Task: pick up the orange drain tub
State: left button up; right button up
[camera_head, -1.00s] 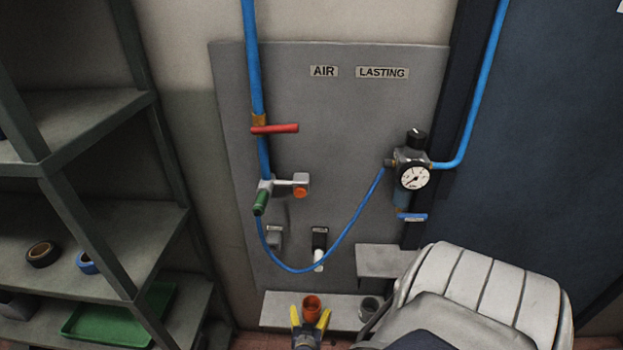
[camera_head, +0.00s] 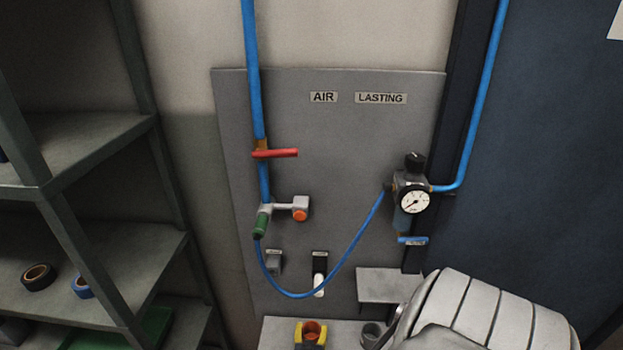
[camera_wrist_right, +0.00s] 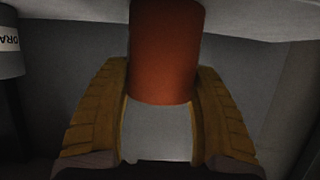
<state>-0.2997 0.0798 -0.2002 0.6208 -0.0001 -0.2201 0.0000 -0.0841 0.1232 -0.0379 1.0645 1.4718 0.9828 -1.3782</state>
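The orange drain tub (camera_head: 312,328) is a small round cup at the bottom of the head view, on the low grey ledge (camera_head: 277,333) under the air panel. My right gripper (camera_head: 311,334) has yellow fingers on both sides of it. In the right wrist view the tub (camera_wrist_right: 165,52) sits between the two fingers (camera_wrist_right: 164,88), which lie against its sides with no clear gap. The tub does not look raised off the ledge. Its base is hard to see. My left gripper is not in view.
A grey tub (camera_head: 371,335) stands just right of the orange one; in the wrist view it carries a partly seen label (camera_wrist_right: 10,38). A blue hose (camera_head: 330,280) loops above. Shelving (camera_head: 100,250) with tape rolls and a green tray (camera_head: 150,328) stands left.

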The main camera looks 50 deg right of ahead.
jog(key=c, duration=0.5)
jog(key=shift+r, duration=0.1)
